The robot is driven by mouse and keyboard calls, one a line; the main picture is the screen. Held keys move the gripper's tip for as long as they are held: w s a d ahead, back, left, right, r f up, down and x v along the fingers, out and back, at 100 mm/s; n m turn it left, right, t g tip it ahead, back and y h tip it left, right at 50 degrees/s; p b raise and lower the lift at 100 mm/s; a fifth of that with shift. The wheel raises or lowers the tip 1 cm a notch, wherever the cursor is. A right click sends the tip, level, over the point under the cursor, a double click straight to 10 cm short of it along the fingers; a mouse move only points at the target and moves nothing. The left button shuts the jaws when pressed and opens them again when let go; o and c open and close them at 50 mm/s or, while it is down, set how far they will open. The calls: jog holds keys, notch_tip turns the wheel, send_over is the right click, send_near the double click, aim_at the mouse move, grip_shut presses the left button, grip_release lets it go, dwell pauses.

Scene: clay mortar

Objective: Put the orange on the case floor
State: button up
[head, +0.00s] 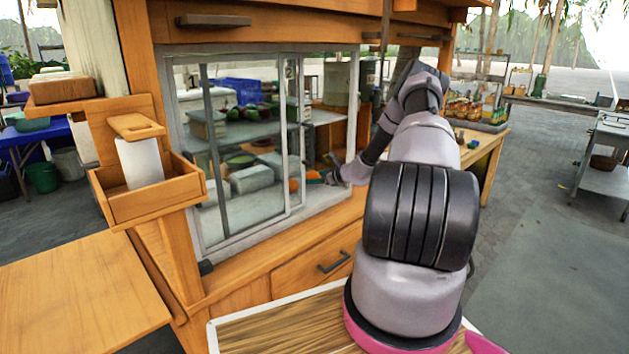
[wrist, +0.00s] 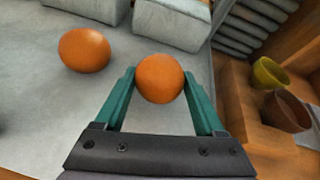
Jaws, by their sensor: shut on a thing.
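My gripper (wrist: 160,90) has its two green fingers on either side of an orange (wrist: 160,78) and is shut on it. The pale grey case floor (wrist: 70,120) shows beneath; I cannot tell whether the held orange touches it. A second orange (wrist: 84,50) rests on the floor to the left, apart from my gripper. In the head view my gripper (head: 322,176) reaches through the open right side of the glass case. An orange patch (head: 293,185) shows behind the glass; the held orange is mostly hidden there.
Grey blocks (wrist: 172,22) stand just beyond the oranges. A yellow cup (wrist: 269,73) and a brown cup (wrist: 286,111) stand on the wooden part at right. The case's sliding glass panes (head: 245,150) and window frame lie left of my arm.

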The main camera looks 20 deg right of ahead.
jog(key=shift+w+f, duration=0.2)
jog(key=shift+f, duration=0.15)
jog(key=shift+f, duration=0.15)
jog(key=o, duration=1.4)
jog(key=shift+s+r, duration=0.15)
jog(key=shift+r, duration=0.1)
jog(key=v, duration=1.1)
jog(key=shift+s+d+r, duration=0.1)
jog(key=shift+s+r, duration=0.05)
jog(key=shift+s, duration=0.1)
